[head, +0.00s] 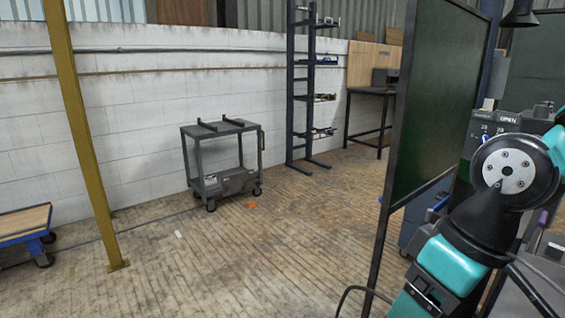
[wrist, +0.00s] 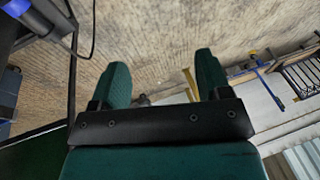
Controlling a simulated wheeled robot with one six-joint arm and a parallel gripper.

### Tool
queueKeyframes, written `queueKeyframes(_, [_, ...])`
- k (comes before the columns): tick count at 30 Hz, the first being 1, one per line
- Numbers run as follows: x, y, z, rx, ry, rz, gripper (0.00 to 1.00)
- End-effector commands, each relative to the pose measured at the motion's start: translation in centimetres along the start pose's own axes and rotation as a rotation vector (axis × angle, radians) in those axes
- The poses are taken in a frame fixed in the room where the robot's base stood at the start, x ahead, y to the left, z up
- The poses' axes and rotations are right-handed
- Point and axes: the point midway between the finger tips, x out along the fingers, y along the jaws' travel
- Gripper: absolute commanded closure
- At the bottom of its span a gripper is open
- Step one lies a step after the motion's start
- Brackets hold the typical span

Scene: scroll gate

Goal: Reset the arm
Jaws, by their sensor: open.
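My gripper (wrist: 161,82) shows in the wrist view with its two green fingers spread apart. It is open, and nothing is between the fingers but a view of the floor. In the head view my teal and black arm stands folded at the right edge, and the gripper itself cannot be made out there. The wrist view looks tilted, with the floor at the top and the pale wall at the lower right.
A dark green framed panel (head: 440,95) stands close left of my arm. A grey cart (head: 222,180), a shelf rack (head: 291,100) and a table (head: 370,92) stand near the white wall. A yellow post (head: 85,130) rises at left. The middle wooden floor is open.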

Motion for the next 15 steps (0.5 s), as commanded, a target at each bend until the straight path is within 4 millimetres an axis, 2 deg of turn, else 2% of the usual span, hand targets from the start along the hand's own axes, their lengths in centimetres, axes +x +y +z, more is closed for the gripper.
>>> queueKeyframes(1, [-0.4, -1.8, 1.1, -0.008, 0.007, -0.017, 0.29])
queueKeyframes(4, [-0.8, -4.6, 3.2, -0.012, 0.008, -0.053, 0.29])
queueKeyframes(6, [-3.1, -5.2, 2.7, -0.001, 0.004, -0.055, 0.29])
queueKeyframes(11, [-6.6, -6.0, 1.9, -0.001, 0.004, -0.055, 0.29])
queueKeyframes(15, [-10.4, -6.9, 1.1, -0.002, 0.004, -0.054, 0.29])
